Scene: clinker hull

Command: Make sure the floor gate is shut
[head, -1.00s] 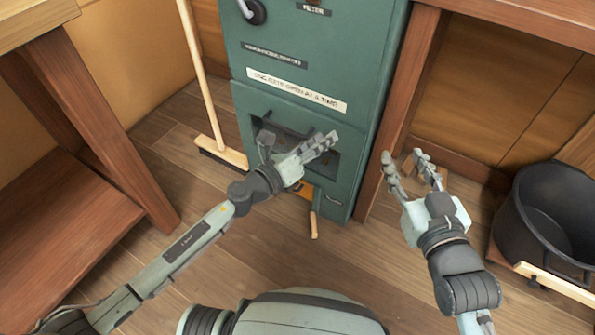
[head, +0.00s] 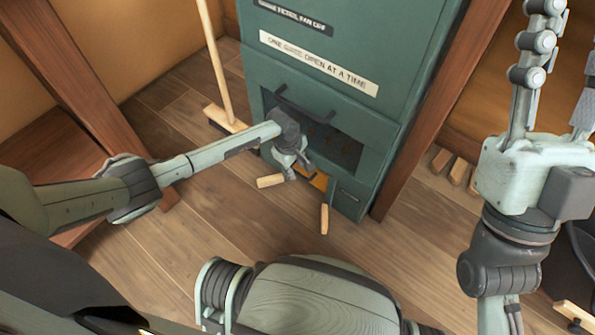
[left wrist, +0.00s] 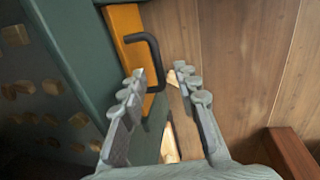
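The green cabinet (head: 345,110) has an orange plate (head: 318,181) low at its front, which I take for the floor gate. In the left wrist view the orange plate (left wrist: 127,40) carries a black bar handle (left wrist: 154,60). How far the plate stands out is unclear. My left gripper (head: 290,165) is low at the cabinet front; its fingers are mostly hidden in the head view. My right gripper (head: 562,60) is open and empty, raised at the right.
A broom (head: 222,115) stands left of the cabinet. Wood blocks (head: 270,181) lie on the floor, one (head: 324,218) in front of the cabinet and several (head: 457,170) at right. A black tub (head: 582,255) is partly hidden at the right edge. A wooden bench (head: 85,160) stands left.

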